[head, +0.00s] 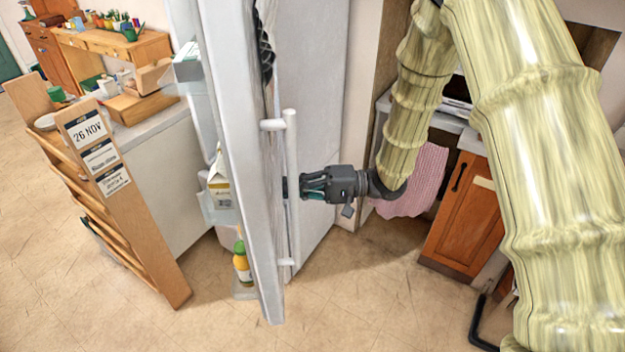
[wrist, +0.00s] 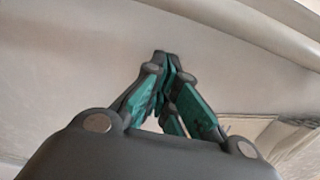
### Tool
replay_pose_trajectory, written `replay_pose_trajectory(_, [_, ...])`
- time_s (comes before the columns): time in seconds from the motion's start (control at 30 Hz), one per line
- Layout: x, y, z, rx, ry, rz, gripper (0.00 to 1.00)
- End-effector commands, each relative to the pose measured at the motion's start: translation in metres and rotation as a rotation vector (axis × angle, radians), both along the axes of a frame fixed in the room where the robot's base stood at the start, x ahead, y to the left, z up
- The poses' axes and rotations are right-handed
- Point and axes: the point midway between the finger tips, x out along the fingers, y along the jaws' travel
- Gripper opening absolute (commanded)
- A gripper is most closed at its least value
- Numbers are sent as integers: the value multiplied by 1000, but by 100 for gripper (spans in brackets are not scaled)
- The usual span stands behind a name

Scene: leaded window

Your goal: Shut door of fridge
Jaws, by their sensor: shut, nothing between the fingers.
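The fridge door (head: 236,130) stands open in the head view, seen nearly edge-on, with its shelves on its left side holding a carton (head: 219,190) and a yellow bottle (head: 241,262). A white vertical handle (head: 292,190) runs down its right, outer side. My gripper (head: 288,188) is shut and empty, at the handle's height, its tips close to or against the door's outer face. I cannot tell whether they touch. In the wrist view the shut fingers (wrist: 163,62) point at a pale surface, and a pale curved bar crosses above right.
A wooden rack with labels (head: 95,155) stands on the floor at the left, by a white counter (head: 160,170). A wooden cabinet (head: 462,210) and a pink cloth (head: 413,182) are at the right. Bare floor lies in front of the door.

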Motion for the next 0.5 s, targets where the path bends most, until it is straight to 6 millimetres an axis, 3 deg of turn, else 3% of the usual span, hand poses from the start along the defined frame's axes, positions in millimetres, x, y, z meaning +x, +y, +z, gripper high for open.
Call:
replay_pose_trajectory(0.2, [0,18,1,0,0,1,0])
replay_pose_trajectory(0.5, [0,21,0,0,-1,0,0])
